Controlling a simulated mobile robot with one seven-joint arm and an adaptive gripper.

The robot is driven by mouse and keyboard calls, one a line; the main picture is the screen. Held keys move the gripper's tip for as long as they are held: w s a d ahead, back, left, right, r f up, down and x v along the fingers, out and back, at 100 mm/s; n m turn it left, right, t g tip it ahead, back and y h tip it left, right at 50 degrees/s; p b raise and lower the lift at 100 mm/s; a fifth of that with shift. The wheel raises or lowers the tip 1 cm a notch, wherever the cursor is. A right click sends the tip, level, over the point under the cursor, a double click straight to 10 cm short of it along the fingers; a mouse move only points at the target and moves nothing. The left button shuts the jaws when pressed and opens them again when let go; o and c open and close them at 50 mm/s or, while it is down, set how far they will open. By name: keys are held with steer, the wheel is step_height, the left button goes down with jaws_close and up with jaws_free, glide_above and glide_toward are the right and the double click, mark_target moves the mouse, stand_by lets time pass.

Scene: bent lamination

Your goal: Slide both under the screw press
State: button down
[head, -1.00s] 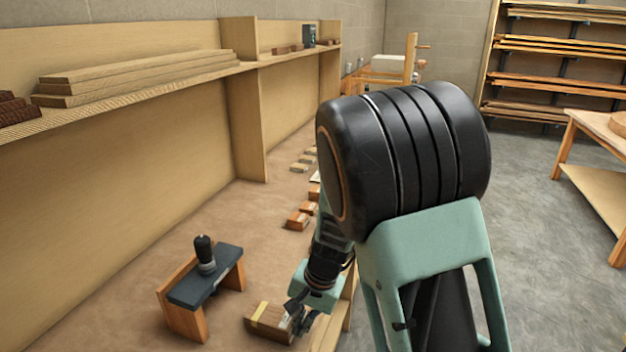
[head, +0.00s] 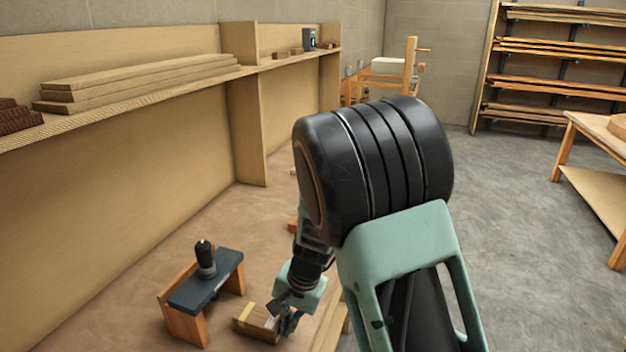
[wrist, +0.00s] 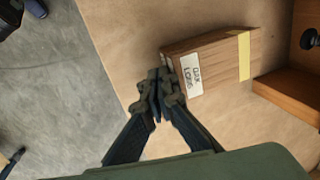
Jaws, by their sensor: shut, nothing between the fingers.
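A brown wooden block (head: 252,326) with a yellow strip and a white label lies flat on the bench, just right of the screw press (head: 205,280). The block also shows in the wrist view (wrist: 215,60); I cannot tell whether it is one piece or two. The press has a dark top plate, wooden legs and an upright black screw handle. In the wrist view, part of its wood (wrist: 290,92) shows close to the block's far end. My gripper (wrist: 158,88) is shut and empty, its fingertips at the block's labelled end, touching or nearly touching.
The bench front edge (head: 330,325) runs close beside my gripper, with floor beyond. A shelf with boards (head: 140,80) runs along the wall behind the bench. Bare bench (head: 262,225) lies behind the press.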

mark_target(257, 314)
steer(key=shift+w+a+p, duration=0.6)
steer(key=shift+w+a, duration=0.1)
steer(key=shift+a, duration=1.15)
steer(key=shift+w+a+p, duration=0.55)
steer(key=shift+w+a, duration=0.1)
steer(key=shift+a, duration=1.2)
steer(key=shift+w+a+p, duration=0.6)
steer(key=shift+w+a, duration=0.1)
steer(key=shift+a, duration=1.15)
steer(key=shift+s+d+b, duration=0.25)
steer(key=shift+d, duration=0.4)
steer(key=shift+s+d+b, duration=0.2)
steer(key=shift+d, duration=0.4)
steer(key=shift+s+d+b, duration=0.25)
steer(key=shift+d, duration=0.4)
steer(key=shift+d+p+v, duration=0.15)
steer(key=shift+p+v, duration=0.7)
steer(key=shift+v, duration=0.55)
steer(key=shift+d+p+v, duration=0.2)
steer(key=shift+p+v, duration=0.6)
steer(key=shift+v, duration=0.65)
steer(key=shift+d+p+v, duration=0.15)
steer(key=shift+p+v, duration=0.7)
steer(key=shift+v, duration=0.55)
steer(key=shift+s+f, duration=0.2)
